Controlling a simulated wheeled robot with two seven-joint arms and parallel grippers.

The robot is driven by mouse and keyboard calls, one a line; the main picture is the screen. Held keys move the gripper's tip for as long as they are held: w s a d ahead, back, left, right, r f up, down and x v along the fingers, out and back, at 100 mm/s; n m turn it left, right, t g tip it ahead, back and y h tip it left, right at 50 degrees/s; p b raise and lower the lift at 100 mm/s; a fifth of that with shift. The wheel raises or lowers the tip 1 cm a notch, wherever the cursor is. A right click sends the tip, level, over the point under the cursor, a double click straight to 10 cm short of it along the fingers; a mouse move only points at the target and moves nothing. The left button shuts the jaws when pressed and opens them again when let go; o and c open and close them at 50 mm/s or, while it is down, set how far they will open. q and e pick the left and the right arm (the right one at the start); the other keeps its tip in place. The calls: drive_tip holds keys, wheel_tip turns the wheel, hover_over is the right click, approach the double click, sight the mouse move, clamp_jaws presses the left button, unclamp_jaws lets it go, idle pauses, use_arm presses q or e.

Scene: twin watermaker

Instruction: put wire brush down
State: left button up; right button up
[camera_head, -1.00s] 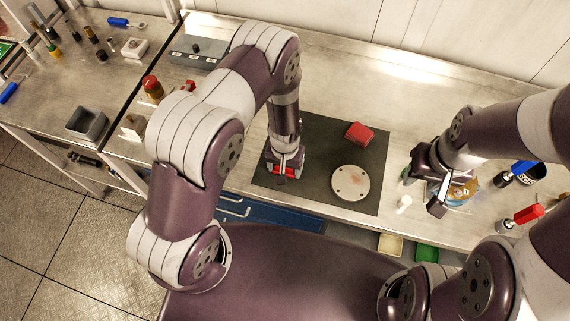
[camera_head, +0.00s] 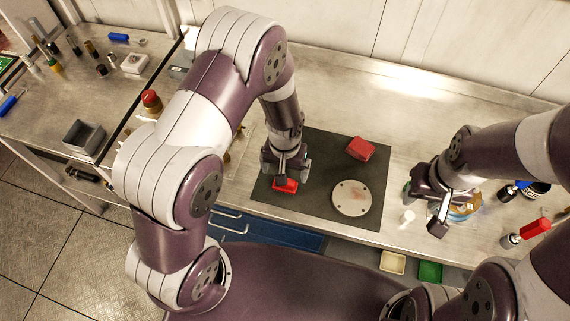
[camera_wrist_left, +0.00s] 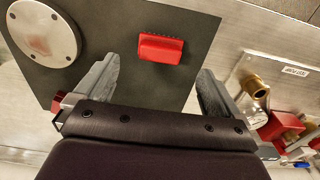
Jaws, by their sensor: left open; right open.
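The wire brush, a small red block (camera_head: 285,186), lies on the dark mat (camera_head: 320,205) near its left front edge. In the left wrist view the brush (camera_wrist_left: 160,47) lies flat, with a ridged edge, ahead of the fingertips. My left gripper (camera_head: 286,170) is open just above and behind it, fingers apart on either side and clear of it; it also shows in the left wrist view (camera_wrist_left: 160,85). My right gripper (camera_head: 432,205) is open at the right, over a round item (camera_head: 466,207) that it partly hides.
A round pale disc (camera_head: 351,198) and another red block (camera_head: 360,148) lie on the mat. A red-handled tool (camera_head: 534,228) is at the right. A red-topped fitting (camera_head: 151,100) stands left of the mat. The bench behind the mat is clear.

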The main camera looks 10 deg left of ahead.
use_arm(q)
drive_tip(key=s+a+r+t, duration=0.1)
drive_tip(key=s+a+r, duration=0.35)
drive_tip(key=r, duration=0.35)
drive_tip(key=s+a+r, duration=0.3)
drive_tip(key=s+r, duration=0.2)
drive_tip(key=r, duration=0.3)
wheel_tip(320, 180, down, 7)
drive_tip(key=w+b, duration=0.1)
drive_tip(key=b, duration=0.6)
drive_tip(key=shift+d, duration=0.1)
drive_tip(key=shift+c, duration=0.3)
